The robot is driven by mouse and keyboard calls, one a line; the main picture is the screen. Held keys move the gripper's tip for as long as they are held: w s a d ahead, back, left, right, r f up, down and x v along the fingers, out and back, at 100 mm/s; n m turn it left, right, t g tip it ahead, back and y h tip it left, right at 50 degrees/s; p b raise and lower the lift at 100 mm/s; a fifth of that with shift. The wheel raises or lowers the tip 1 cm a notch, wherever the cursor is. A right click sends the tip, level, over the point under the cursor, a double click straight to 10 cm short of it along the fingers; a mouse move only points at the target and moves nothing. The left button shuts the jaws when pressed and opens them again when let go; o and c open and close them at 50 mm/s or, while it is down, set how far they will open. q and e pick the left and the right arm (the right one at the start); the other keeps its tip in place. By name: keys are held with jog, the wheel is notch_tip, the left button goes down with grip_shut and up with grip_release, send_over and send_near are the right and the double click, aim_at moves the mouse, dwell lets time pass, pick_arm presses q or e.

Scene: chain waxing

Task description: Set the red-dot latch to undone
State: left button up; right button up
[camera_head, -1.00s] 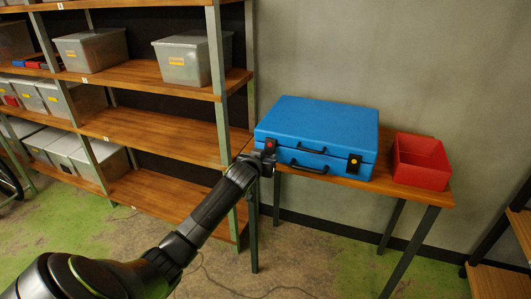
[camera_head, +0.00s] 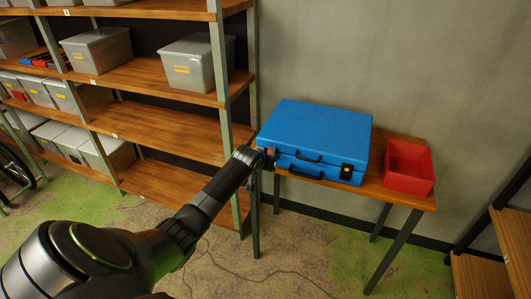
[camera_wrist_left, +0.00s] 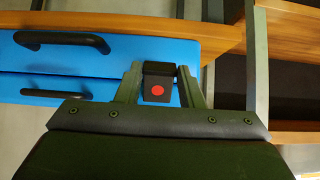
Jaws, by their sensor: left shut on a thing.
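A closed blue case (camera_head: 318,135) lies on a small wooden table, with black handles on its front. The red-dot latch (camera_wrist_left: 158,84) is a black tab with a red dot on the case's front, and it shows between my left gripper's fingers in the left wrist view. My left gripper (camera_head: 265,158) is at the case's left front corner, shut on that latch; it also shows in the left wrist view (camera_wrist_left: 160,80). In the head view the gripper mostly hides this latch. A second black latch (camera_head: 346,171) with a yellowish dot sits at the right front. My right gripper is not in view.
A red open bin (camera_head: 408,167) stands on the table (camera_head: 400,199) right of the case. A wooden shelf rack (camera_head: 165,128) with grey bins stands close on the left. Another shelf (camera_head: 505,235) is at the far right.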

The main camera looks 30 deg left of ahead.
pick_arm(q)
jog(key=shift+r+g+h+p, duration=0.35)
jog(key=shift+r+g+p, duration=0.5)
jog(key=shift+g+p, duration=0.7)
jog(key=shift+r+g+h+p, duration=0.35)
jog(key=shift+r+g+p, duration=0.45)
jog(key=shift+g+p, duration=0.7)
jog(key=o, duration=1)
jog(key=shift+w, duration=0.1)
jog(key=shift+r, duration=0.1)
jog(key=v, duration=1.7)
jog(key=shift+b, duration=0.35)
